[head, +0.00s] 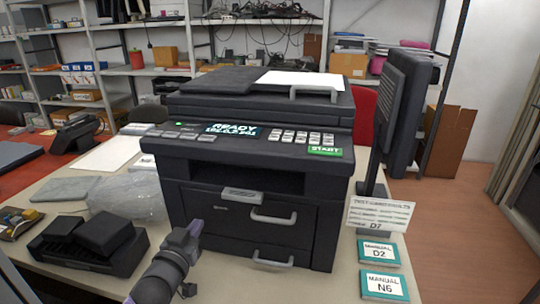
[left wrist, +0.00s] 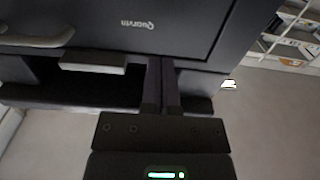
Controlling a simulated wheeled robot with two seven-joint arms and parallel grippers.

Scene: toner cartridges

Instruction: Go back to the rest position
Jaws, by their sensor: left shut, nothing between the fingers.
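My left gripper (head: 192,232) is shut and empty in the head view, low in front of the printer's left front. In the left wrist view its two fingers (left wrist: 161,92) lie together with nothing between them, pointing at the printer's dark front. The black printer (head: 185,195) stands on the table, its screen (head: 232,130) reading READY and its green START key (head: 325,151) lit. Its front shows closed panels with grey handles. The printer also fills the top of the left wrist view (left wrist: 200,25), with upside-down lettering. My right gripper is in neither view.
A black cartridge-like unit (head: 88,243) and a clear plastic bag (head: 130,195) lie left of the printer. Manuals D2 (head: 378,254) and N6 (head: 385,285) lie at the right. A monitor (head: 400,100) stands behind them. Shelves line the back.

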